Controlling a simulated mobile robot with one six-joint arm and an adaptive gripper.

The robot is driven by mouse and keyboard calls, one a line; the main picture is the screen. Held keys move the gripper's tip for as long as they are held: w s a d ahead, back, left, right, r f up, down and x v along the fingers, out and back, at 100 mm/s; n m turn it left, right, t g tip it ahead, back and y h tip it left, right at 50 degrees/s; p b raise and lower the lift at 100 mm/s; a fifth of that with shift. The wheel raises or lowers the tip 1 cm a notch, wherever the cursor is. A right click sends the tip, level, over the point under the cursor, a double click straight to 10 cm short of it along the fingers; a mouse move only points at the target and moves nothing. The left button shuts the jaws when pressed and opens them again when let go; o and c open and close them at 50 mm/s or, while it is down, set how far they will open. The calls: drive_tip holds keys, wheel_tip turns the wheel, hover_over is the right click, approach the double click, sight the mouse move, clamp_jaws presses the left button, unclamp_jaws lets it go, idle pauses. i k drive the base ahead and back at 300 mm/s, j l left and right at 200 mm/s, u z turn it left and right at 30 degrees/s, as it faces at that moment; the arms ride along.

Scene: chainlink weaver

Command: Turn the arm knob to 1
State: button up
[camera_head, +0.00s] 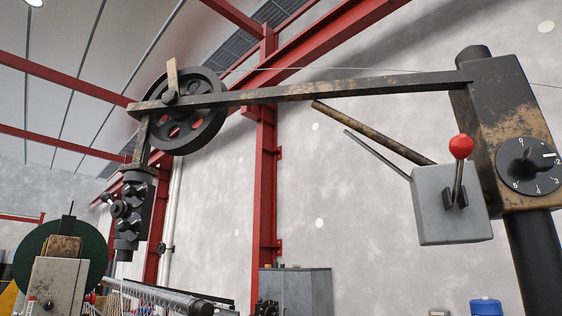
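The arm knob (524,160) is a dark knob on a round black dial (545,184) at the right of the head view. The dial sits on the worn, rusty face of the machine's post head (508,100). White numerals 2, 3, 4 and 5 show around its lower right side. A white mark on the knob points right, close to the 2. I cannot make out the 1 clearly. My gripper is not in view, and nothing touches the knob.
Left of the dial, a grey box (432,213) carries a lever with a red ball (461,147). A long metal arm (330,91) runs left to a black pulley wheel (205,129). A grey cabinet (308,290) and a blue-topped container (486,306) stand below.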

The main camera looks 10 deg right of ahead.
sight(539, 159)
drive_tip(key=l+z, duration=0.1)
drive_tip(key=z, duration=0.35)
drive_tip(key=l+z, duration=0.1)
drive_tip(key=z, duration=0.8)
drive_tip(key=i, duration=0.05)
